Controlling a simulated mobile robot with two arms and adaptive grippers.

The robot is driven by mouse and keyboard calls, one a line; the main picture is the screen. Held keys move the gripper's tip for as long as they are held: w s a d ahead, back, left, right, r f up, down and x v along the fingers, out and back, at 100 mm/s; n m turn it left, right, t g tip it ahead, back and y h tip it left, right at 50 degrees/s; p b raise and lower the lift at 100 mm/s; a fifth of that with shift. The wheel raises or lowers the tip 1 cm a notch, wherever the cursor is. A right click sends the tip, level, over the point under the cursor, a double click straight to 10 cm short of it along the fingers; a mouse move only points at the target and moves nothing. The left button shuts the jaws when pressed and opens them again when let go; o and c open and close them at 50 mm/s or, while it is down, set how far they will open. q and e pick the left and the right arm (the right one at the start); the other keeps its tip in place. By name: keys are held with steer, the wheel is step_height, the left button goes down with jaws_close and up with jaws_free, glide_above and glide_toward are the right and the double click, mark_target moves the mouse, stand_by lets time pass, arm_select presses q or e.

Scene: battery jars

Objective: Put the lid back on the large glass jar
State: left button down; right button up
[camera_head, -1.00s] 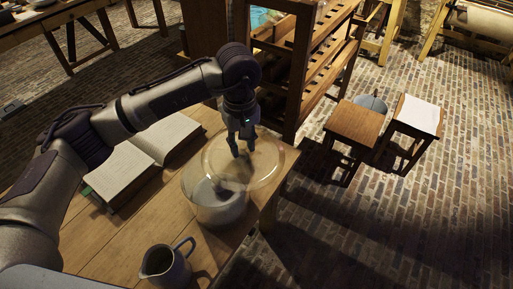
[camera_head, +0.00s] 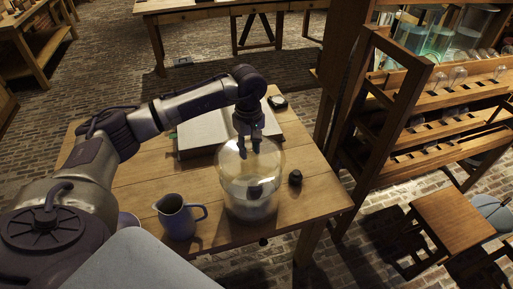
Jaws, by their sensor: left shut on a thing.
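The large glass jar (camera_head: 248,205) stands upright on the wooden table near its right front part, with something dark inside. My left gripper (camera_head: 250,146) points down over the jar's mouth. It is shut on the clear glass lid (camera_head: 268,156), which is hard to tell from the jar's glass. The lid is over the jar's top, but I cannot tell whether it touches the rim. My right gripper is not in view.
A grey pitcher (camera_head: 178,217) stands left of the jar, close to it. An open book (camera_head: 205,133) lies behind. A small dark object (camera_head: 295,178) is right of the jar. A wooden rack (camera_head: 440,100) with glassware stands at the right, beside a stool (camera_head: 455,222).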

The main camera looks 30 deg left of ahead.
mark_target(250, 155)
arm_select(q)
steer(key=shift+a+f, duration=0.1)
steer(key=shift+f, duration=0.35)
steer(key=shift+f+b, duration=0.35)
steer(key=f+b, duration=0.1)
steer(key=f, duration=0.1)
steer(key=shift+d+f+b, duration=0.25)
steer(key=shift+f+b, duration=0.05)
steer(key=shift+b, duration=0.05)
steer(key=shift+f+b, duration=0.55)
steer(key=shift+f, duration=0.1)
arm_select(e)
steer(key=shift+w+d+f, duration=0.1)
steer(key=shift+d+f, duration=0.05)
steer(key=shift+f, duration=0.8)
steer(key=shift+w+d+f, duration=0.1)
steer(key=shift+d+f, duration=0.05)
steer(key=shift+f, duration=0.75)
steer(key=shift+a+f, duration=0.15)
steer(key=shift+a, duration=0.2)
arm_select(q)
steer(key=shift+b, duration=0.35)
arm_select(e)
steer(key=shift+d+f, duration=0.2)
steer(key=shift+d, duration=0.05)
arm_select(q)
steer(key=shift+f+b, duration=0.1)
steer(key=shift+b, duration=0.2)
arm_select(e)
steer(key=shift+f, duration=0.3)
